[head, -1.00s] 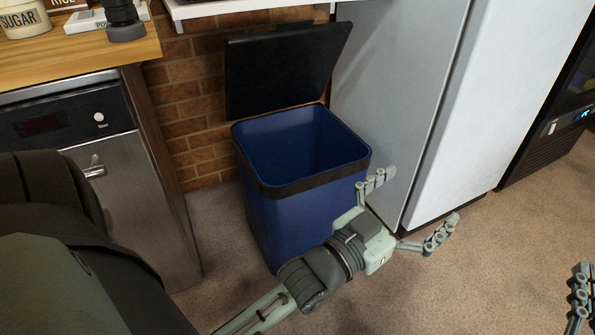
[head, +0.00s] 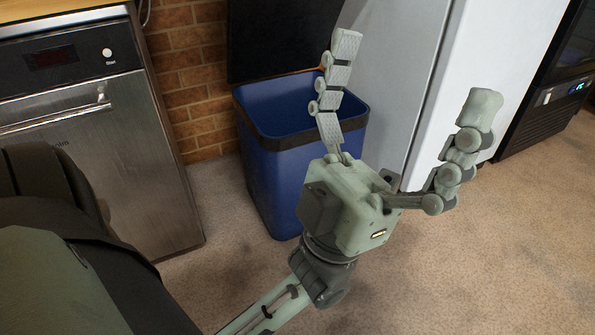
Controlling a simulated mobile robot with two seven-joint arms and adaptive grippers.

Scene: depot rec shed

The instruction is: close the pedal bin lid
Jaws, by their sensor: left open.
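The blue pedal bin (head: 268,180) stands on the carpet against the brick wall, with a black rim around its open top. Its black lid (head: 278,45) is raised upright at the back, and the top of the lid is cut off by the picture's edge. My left gripper (head: 412,78) is open and empty, with its fingers spread and pointing up. It is in front of the bin in the picture, and one finger covers part of the bin's right rim and opening. I cannot tell if it touches the bin. My right gripper is out of view.
A steel dishwasher (head: 105,160) stands left of the bin under a wooden counter (head: 60,8). A white fridge (head: 490,50) stands close on the right, with a black appliance (head: 545,115) beyond it. The carpet (head: 480,260) at the front right is clear.

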